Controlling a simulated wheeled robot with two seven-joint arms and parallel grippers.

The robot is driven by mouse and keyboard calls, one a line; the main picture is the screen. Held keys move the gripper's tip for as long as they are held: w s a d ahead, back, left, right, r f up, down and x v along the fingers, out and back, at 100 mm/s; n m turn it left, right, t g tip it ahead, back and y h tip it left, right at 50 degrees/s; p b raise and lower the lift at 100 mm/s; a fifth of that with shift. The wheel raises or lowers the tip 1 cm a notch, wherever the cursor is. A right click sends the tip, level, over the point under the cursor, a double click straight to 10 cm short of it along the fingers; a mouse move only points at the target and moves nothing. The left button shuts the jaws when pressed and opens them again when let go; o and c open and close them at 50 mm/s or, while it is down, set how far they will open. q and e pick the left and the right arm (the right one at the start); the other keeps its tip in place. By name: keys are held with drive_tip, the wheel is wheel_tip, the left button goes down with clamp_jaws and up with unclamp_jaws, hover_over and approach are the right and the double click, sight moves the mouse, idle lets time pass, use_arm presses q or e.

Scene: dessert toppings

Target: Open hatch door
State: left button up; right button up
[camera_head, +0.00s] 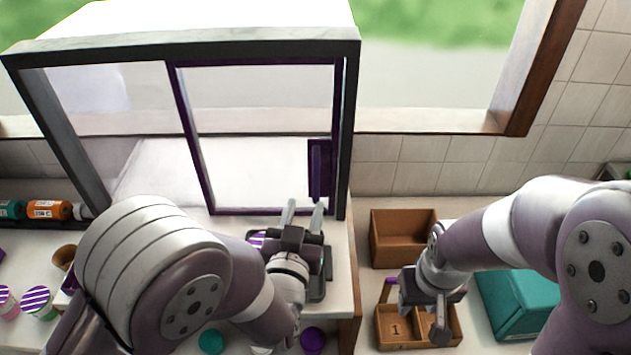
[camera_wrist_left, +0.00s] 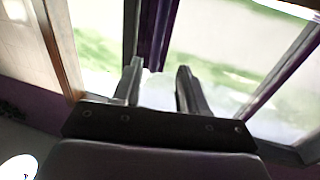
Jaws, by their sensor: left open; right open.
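The hatch door (camera_head: 188,130) is a clear pane in a purple frame, set in a dark-framed glass case. Its purple upright handle (camera_head: 319,172) is at the door's right side. The door covers the right part of the case front and looks closed. My left gripper (camera_head: 304,208) is open, with its fingers pointing up at the handle's lower end. In the left wrist view the open fingers (camera_wrist_left: 160,75) show with a purple upright bar (camera_wrist_left: 157,35) beyond and between their tips; contact cannot be told. My right gripper (camera_head: 422,305) is open over a wooden box, away from the door.
A divided wooden box (camera_head: 393,330) lies below my right gripper. Another wooden box (camera_head: 403,238) and a teal container (camera_head: 508,300) are nearby. A wooden window frame (camera_head: 517,105) is at the right.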

sight(315, 181)
use_arm(q)
drive_tip(key=w, duration=0.2)
drive_tip(key=w+d+p, duration=0.1)
drive_tip(key=w, duration=0.1)
drive_tip(key=w+d+p, duration=0.1)
drive_tip(key=w, duration=0.2)
drive_tip(key=shift+w+a, duration=0.1)
drive_tip(key=shift+w, duration=0.3)
drive_tip(key=shift+d, duration=0.2)
clamp_jaws()
drive_tip(key=shift+a, duration=0.1)
